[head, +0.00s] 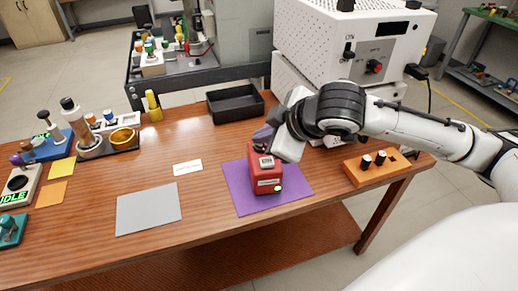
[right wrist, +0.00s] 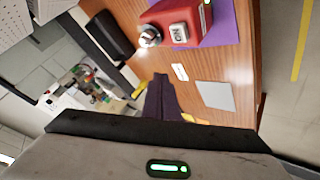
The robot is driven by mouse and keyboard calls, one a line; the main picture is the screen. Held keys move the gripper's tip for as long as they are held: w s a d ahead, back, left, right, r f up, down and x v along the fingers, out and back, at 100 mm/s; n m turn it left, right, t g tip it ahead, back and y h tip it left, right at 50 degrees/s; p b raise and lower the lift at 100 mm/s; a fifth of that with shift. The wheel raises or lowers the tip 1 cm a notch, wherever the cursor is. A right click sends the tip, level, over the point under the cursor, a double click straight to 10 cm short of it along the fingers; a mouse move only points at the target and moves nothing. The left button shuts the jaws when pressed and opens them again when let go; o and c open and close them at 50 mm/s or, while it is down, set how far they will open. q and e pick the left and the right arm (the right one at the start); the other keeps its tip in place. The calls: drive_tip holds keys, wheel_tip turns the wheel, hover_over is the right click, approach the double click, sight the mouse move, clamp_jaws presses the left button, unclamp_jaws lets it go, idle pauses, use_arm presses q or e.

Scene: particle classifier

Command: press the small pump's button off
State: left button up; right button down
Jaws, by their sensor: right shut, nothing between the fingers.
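The small pump is a red box (head: 268,181) on a purple mat (head: 238,191), with a pale button (head: 266,162) on its top and a lit green light (head: 278,188) on its front. In the right wrist view the red pump (right wrist: 190,12) is at the top, with its pale, dark-lettered button (right wrist: 179,33) and a round silver fitting (right wrist: 150,37). My right gripper (head: 263,134) is just above and behind the pump, partly hiding its back. Its dark purple fingers (right wrist: 163,92) are together and empty, apart from the button in the right wrist view. My left gripper is out of view.
A black tray (head: 235,103) stands behind the pump. An orange block with black knobs (head: 377,166) is at right, under my arm. A grey mat (head: 148,208) and a white card (head: 187,168) lie left on the wooden table, with clear room between.

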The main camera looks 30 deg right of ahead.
sight(270, 164)
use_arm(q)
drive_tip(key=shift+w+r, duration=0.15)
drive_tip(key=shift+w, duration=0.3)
use_arm(e)
drive_tip(key=d+r, duration=0.1)
drive_tip(key=d+r+h, duration=0.1)
drive_tip(key=shift+w+d+r, duration=0.15)
drive_tip(key=shift+d+r, duration=0.1)
drive_tip(key=shift+r, duration=0.15)
